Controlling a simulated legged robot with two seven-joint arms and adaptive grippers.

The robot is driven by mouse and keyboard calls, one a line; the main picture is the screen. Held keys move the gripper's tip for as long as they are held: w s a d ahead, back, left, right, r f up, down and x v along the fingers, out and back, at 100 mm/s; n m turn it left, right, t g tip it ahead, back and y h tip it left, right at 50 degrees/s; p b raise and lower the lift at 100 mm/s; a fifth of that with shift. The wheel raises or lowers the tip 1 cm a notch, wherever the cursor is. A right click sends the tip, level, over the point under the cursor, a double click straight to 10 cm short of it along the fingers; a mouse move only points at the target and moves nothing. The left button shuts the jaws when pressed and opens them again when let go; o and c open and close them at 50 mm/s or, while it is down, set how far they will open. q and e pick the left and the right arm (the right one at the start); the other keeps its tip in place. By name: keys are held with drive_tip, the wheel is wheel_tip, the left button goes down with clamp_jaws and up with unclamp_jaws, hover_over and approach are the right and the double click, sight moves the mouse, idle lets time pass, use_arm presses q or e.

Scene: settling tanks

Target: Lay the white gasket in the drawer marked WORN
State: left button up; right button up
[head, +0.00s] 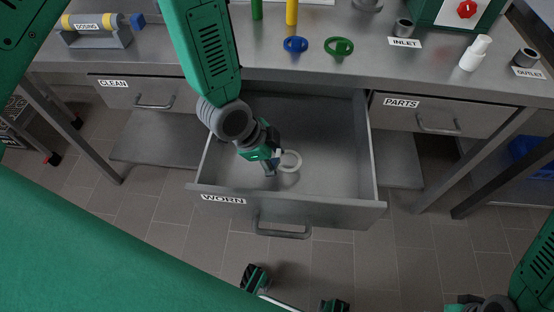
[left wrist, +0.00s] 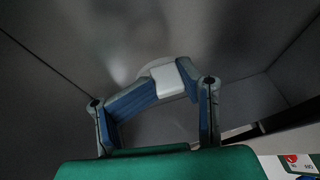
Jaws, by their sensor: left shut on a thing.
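The white gasket (head: 290,161) is a pale ring inside the open drawer marked WORN (head: 287,219), seen over its floor. My left gripper (head: 271,164) reaches down into the drawer and is shut on the gasket's left side. I cannot tell whether the gasket touches the drawer floor. Part of my right gripper (head: 462,304) shows at the bottom right edge; its fingertips are out of frame.
The shut drawers marked CLEAN (head: 125,92) and PARTS (head: 440,115) flank the open one. On the bench above are a blue ring (head: 295,44), a green ring (head: 339,47) and a white bottle (head: 475,53). The drawer's right half is bare.

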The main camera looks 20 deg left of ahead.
use_arm(q)
drive_tip(key=shift+f, duration=0.8)
drive_tip(key=shift+w+a+f, duration=0.1)
drive_tip(key=shift+f+b, duration=0.35)
drive_tip(key=shift+f, duration=0.25)
drive_tip(key=o, duration=1.5)
drive_tip(key=shift+c, duration=0.2)
drive_tip(key=shift+r, duration=0.1)
